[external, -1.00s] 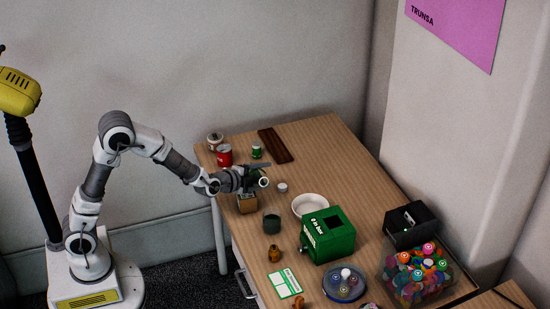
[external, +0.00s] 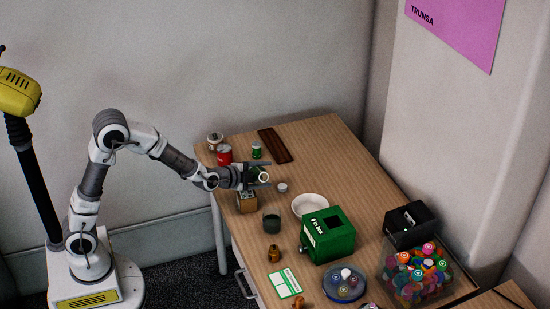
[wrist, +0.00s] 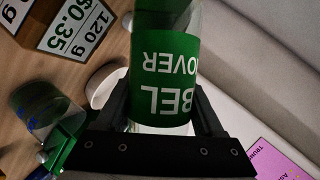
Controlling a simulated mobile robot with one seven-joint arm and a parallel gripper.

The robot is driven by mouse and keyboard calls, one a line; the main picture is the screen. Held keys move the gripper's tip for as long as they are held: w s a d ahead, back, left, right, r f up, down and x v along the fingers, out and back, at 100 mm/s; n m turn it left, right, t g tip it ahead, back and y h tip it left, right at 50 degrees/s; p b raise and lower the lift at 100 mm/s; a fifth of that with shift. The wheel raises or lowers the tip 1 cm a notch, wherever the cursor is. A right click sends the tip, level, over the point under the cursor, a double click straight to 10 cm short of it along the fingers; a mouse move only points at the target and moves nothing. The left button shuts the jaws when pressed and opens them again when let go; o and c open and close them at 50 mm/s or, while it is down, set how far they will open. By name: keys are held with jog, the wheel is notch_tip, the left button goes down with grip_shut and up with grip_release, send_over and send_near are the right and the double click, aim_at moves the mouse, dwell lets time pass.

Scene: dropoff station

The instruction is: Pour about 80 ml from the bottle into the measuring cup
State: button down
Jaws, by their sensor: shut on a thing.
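My gripper (external: 258,175) is shut on the bottle, with one finger on each side of it in the wrist view (wrist: 165,110). The clear bottle (wrist: 163,85) has a green label whose white letters read upside down there. In the external view the bottle (external: 262,175) is small and partly hidden by my gripper; it looks tilted well over. The measuring cup (external: 271,222) stands upright on the table, just in front of and below my gripper. In the wrist view the cup (wrist: 38,106) is see-through, with bluish marks, left of the bottle. I cannot tell its liquid level.
A brown box (external: 246,203) with price signs stands below my gripper, close to the cup. A white bowl (external: 296,207) and green box (external: 345,238) stand to the right. A red can (external: 225,154), a small green can (external: 256,151) and a dark board (external: 270,142) lie behind.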

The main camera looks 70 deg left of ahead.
jog(key=shift+d+r+n+h+b, duration=0.2)
jog(key=shift+d+n+h+b, duration=0.35)
jog(key=shift+b, duration=0.55)
jog(key=b, duration=0.1)
jog(key=n+h+b, duration=0.1)
jog(key=b, duration=0.1)
jog(key=shift+d+r+n, duration=0.15)
jog(key=shift+r+n, duration=0.05)
jog(key=shift+n, duration=0.05)
jog(key=shift+w+r, duration=0.1)
jog(key=shift+r, duration=0.2)
jog(key=shift+n, duration=0.3)
jog(key=shift+d+r+h, duration=0.1)
jog(key=shift+h, duration=0.45)
jog(key=shift+r+n, duration=0.2)
jog(key=shift+n, duration=0.1)
jog(key=p, duration=0.3)
jog(key=shift+d+r+n+h, duration=0.1)
jog(key=shift+r+n+h, duration=0.05)
jog(key=shift+n+h, duration=0.15)
jog(key=shift+p, duration=1)
jog(key=shift+n+h+p, duration=0.4)
jog(key=shift+p, duration=0.45)
